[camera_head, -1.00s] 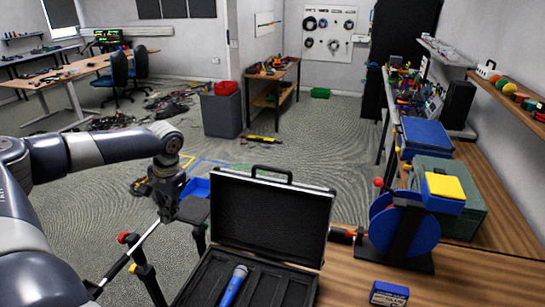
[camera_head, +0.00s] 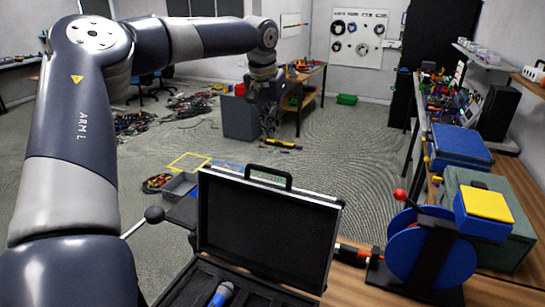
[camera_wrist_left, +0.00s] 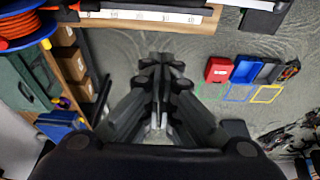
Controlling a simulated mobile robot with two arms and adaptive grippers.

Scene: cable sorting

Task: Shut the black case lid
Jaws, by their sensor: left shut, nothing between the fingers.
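The black case stands open at the front edge of the bench, its lid (camera_head: 262,230) upright with the handle (camera_head: 268,177) on top. My right gripper is not in view.
A blue cable reel (camera_head: 415,252) on a black stand is right of the case. Behind it are a green box (camera_head: 510,255) and a blue case (camera_head: 458,147). A red-ended rod tool (camera_head: 352,252) lies close to the lid's right side. Floor beyond the lid is mostly open.

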